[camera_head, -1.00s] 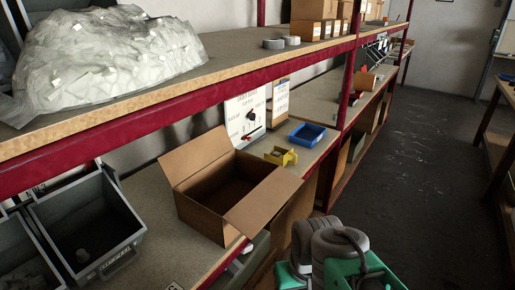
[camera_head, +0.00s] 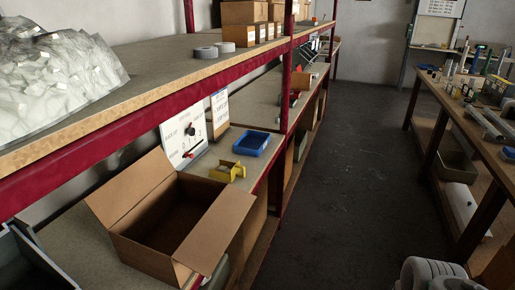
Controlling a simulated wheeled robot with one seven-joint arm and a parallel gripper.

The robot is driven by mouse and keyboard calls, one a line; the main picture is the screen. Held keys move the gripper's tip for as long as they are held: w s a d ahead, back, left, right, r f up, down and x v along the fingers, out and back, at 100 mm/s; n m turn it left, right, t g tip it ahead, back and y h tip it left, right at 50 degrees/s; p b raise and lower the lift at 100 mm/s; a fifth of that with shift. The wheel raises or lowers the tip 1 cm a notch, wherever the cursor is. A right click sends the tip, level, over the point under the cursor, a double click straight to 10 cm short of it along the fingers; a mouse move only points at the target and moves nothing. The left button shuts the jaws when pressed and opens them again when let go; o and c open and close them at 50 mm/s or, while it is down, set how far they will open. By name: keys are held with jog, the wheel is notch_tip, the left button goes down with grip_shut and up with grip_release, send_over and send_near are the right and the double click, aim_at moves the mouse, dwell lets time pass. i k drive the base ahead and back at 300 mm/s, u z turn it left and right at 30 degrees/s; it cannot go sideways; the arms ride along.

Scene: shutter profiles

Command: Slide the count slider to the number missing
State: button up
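A white panel (camera_head: 177,140) with printed markings, a black knob (camera_head: 190,131) and a small red part (camera_head: 189,155) low on its face stands on the lower shelf, behind the open cardboard box. The red part may be the count slider; the print is too small to read. A second board (camera_head: 219,110) with an orange-brown lower part stands just beyond it. Part of my arm (camera_head: 432,274) shows at the bottom right. My gripper is not in view.
An open, empty-looking cardboard box (camera_head: 136,197), a yellow holder (camera_head: 227,171) and a blue tray (camera_head: 251,143) are on the lower shelf. Red shelf posts and edges border it. The floor aisle (camera_head: 345,170) is clear; a cluttered workbench (camera_head: 459,111) stands at the right.

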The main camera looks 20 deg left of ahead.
aim_at(191, 156)
jog(key=z, duration=0.15)
jog(key=i, duration=1.05)
jog(key=u, duration=1.45)
